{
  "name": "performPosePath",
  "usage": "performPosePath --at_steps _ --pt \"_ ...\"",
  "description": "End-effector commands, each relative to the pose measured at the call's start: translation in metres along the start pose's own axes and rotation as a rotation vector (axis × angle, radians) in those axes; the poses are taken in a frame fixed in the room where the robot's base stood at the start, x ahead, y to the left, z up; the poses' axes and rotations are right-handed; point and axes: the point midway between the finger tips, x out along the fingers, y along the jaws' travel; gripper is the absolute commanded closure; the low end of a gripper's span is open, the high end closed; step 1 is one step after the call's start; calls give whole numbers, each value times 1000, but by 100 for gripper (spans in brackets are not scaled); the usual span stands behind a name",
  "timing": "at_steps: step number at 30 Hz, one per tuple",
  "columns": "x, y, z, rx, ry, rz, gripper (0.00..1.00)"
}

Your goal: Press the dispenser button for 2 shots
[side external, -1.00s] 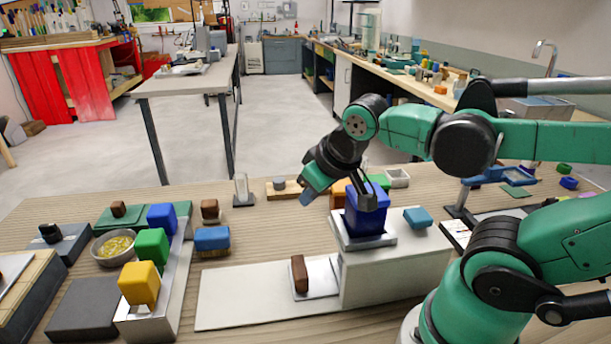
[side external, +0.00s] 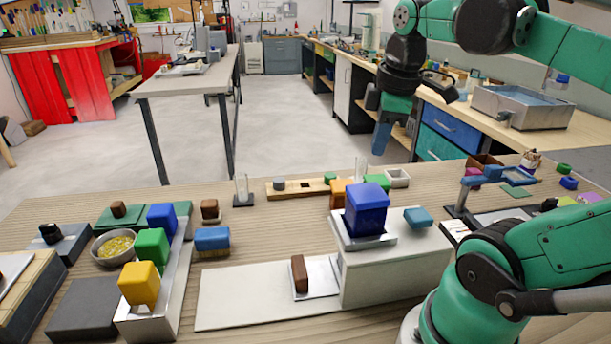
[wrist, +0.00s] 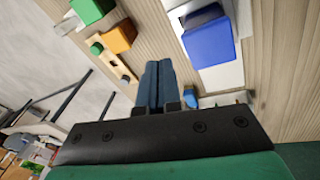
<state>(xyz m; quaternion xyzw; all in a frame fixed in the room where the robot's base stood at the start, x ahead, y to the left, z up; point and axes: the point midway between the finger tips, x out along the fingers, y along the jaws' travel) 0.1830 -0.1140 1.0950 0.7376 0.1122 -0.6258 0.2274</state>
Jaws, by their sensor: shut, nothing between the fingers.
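No part is labelled as the dispenser button, and I cannot tell for sure which one it is. A large blue block (side external: 366,210) sits on a metal plate on top of a white stepped housing (side external: 395,272). A small brown block (side external: 299,274) stands on a metal plate on the lower step. The blue block also shows in the wrist view (wrist: 210,42). My gripper (side external: 379,150) hangs in the air, high above the back of the table, apart from everything. Its blue fingers (wrist: 160,64) are together with nothing between them.
Yellow (side external: 139,284), green and blue blocks stand on a metal ramp at the left, beside a bowl (side external: 115,246). A glass tube (side external: 241,190) and a wooden strip (side external: 300,188) are at the back. A blue-armed stand (side external: 470,190) is at the right.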

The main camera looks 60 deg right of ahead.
Motion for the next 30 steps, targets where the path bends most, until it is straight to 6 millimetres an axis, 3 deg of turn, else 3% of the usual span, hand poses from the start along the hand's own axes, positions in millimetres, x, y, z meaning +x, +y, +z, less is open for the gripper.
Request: performPosePath --at_steps 3,6,12,24,30 --pt "-28 2 33 -113 -62 -81 100" --pt "-47 -3 51 -197 -82 -143 100" --pt "-65 -10 67 -285 -85 -208 100" --pt "-65 -11 68 -296 -84 -213 100" --pt "-44 -15 70 -296 -84 -213 100"
